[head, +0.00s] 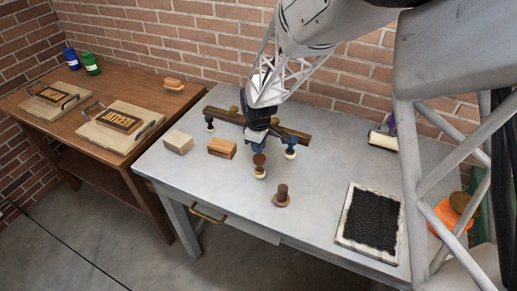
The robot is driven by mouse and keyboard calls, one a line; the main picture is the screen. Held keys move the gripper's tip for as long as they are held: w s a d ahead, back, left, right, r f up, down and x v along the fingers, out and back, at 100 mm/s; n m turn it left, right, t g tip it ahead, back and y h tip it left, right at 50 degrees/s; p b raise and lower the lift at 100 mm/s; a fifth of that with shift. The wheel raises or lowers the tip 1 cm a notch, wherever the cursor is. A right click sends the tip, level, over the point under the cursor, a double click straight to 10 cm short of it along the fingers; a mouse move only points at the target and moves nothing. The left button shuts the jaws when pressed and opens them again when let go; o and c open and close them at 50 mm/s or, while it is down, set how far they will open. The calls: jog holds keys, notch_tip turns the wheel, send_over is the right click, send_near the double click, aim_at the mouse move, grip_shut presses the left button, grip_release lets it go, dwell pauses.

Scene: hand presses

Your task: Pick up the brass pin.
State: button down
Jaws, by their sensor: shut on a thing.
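My gripper (260,147) is in the head view over the middle of the grey table, beside the dark wooden rail. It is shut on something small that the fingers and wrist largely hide. I cannot make out a brass pin for certain, nor tell whether it is the thing held. A brown-handled stamp (259,166) with a pale base shows right below the fingertips; whether they touch it is unclear.
The dark rail (294,134) runs behind my gripper, with a blue-topped stamp (290,150) by its right end. A round brown knob (282,194) stands in front. Wooden blocks (221,148) are left, a dark pad (370,220) right.

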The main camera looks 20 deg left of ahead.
notch_tip(320, 180, up, 8)
jog(key=shift+r, duration=0.1)
dwell(0.4)
